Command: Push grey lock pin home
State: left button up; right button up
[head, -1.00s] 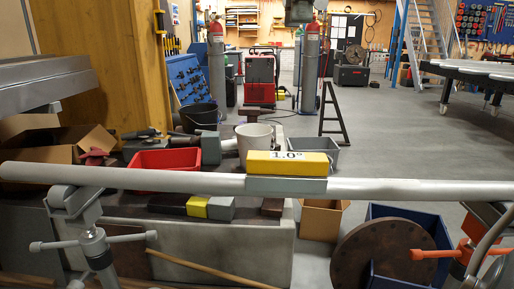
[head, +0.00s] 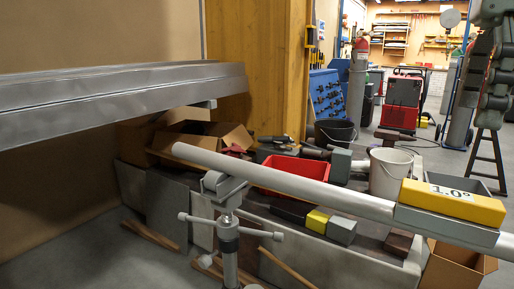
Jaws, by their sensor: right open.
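A grey pipe stand (head: 228,240) holds the left part of a long grey pipe (head: 290,180) in its forked head. Grey rods with knobbed ends stick out from the stand's post. The right-hand rod (head: 258,233) looks like the grey lock pin, but I cannot tell for certain or see how deep it sits. My right gripper (head: 490,118) hangs at the upper right edge, partly cut off. It is open, and looks empty and well apart from the stand. My left gripper is not in view.
A yellow level marked 1.0° (head: 453,203) sits on the pipe at right. Behind the pipe are a red bin (head: 290,172), a white bucket (head: 388,174) and cardboard boxes. A metal-edged shelf (head: 120,95) juts out at left. Bare floor shows at lower left.

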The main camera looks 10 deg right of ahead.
aim_at(205, 261)
jog(key=k+j, duration=0.15)
jog(key=j, duration=0.25)
jog(key=k+j, duration=0.1)
jog(key=j, duration=0.3)
jog(key=k+j, duration=0.15)
jog(key=j, duration=0.25)
jog(key=k+j, duration=0.15)
jog(key=j, duration=0.25)
jog(key=k+j, duration=0.15)
jog(key=j, duration=0.25)
